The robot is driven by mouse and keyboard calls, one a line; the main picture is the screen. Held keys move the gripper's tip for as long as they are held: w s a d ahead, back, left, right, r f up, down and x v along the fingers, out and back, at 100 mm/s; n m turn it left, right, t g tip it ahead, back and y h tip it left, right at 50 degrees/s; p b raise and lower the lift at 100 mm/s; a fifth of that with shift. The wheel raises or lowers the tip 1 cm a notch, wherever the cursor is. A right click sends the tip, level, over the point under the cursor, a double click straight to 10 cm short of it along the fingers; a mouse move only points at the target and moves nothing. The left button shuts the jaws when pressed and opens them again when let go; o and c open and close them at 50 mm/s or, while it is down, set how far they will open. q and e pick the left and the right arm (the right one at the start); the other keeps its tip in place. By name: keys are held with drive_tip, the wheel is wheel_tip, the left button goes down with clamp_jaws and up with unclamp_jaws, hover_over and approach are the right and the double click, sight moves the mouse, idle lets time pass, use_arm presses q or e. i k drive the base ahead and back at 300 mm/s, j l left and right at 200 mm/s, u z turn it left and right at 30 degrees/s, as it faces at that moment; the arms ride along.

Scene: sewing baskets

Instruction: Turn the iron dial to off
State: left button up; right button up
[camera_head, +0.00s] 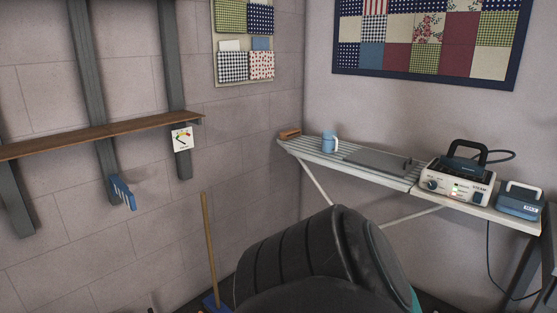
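The steam iron station (459,184) stands on the right part of the ironing board (315,152), against the back wall. Its body is cream with a dark iron and black handle on top. A dark round dial (433,184) sits at the left of its front face. The dial's pointer is too small to read. Small coloured marks and lettering show beside the dial, and a dark blue knob-like part (478,197) is at the front's right end. Neither of my grippers shows in this view. Nothing is seen touching the dial.
A blue box with a pale handle (519,200) stands just right of the station. A blue mug (329,142) and a grey flat plate (380,161) are further left on the board. A large black rounded shape fills the lower middle, before the board. A wooden shelf (95,135) runs along the left wall.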

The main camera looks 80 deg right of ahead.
sight(433, 186)
drive_tip(key=z, duration=3.8)
